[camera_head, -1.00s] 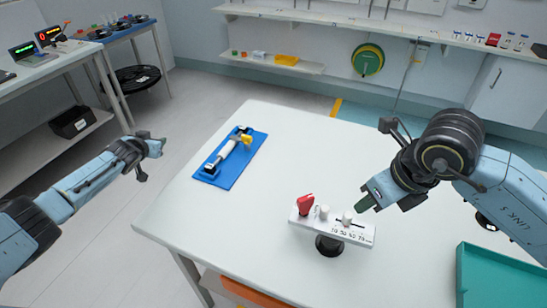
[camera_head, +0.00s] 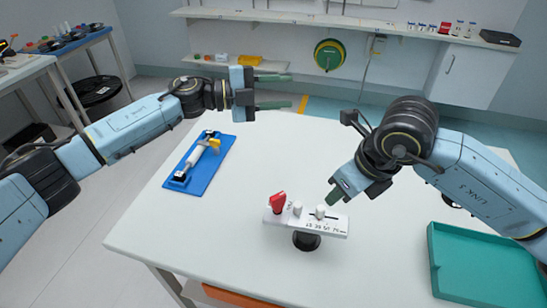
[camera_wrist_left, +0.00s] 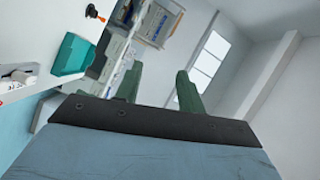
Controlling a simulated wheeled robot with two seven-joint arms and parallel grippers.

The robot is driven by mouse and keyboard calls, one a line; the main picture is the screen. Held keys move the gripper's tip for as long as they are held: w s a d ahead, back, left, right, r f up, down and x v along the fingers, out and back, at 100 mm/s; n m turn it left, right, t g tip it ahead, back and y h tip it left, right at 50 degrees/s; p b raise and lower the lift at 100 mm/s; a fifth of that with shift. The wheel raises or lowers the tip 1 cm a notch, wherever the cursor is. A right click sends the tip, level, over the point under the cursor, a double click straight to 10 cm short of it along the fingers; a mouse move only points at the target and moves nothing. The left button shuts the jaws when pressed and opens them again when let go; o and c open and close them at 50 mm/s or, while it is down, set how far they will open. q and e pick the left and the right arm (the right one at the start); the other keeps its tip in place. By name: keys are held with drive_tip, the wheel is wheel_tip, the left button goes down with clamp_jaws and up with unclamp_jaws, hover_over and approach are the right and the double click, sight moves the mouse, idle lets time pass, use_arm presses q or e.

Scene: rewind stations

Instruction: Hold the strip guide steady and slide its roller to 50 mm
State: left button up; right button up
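The strip guide (camera_head: 306,221) is a white bar with printed scale numbers, standing on a dark round base on the table. A red knob (camera_head: 277,202) sits at its left end. Two white cylinders stand on it; the right one, seemingly the roller (camera_head: 320,212), is by a dark slot. I cannot read its scale value. My right gripper (camera_head: 335,197) is just above and right of that cylinder; contact and finger gap are unclear. My left gripper (camera_head: 275,91) is open and empty over the table's far side. Its spread fingers show in the left wrist view (camera_wrist_left: 158,88).
The white table (camera_head: 180,225) carries a blue tray (camera_head: 219,160) with a yellow-and-white tool at the left. A teal tray (camera_head: 436,258) lies at the right. The table between the blue tray and the guide is clear. A wall shelf (camera_head: 300,17) runs behind.

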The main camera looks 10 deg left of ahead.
use_arm(q)
drive_tip(key=s+d+m+g+y, duration=0.2)
drive_tip(key=s+d+m+g, duration=0.4)
drive_tip(key=s+d+m, duration=0.15)
drive_tip(key=m+y, duration=1)
drive_tip(key=y, duration=0.4)
approach(273, 198)
wheel_tip(273, 198, down, 12)
drive_tip(key=shift+w+d, duration=0.15)
clamp_jaws()
use_arm(e)
drive_tip(key=shift+o, duration=0.5)
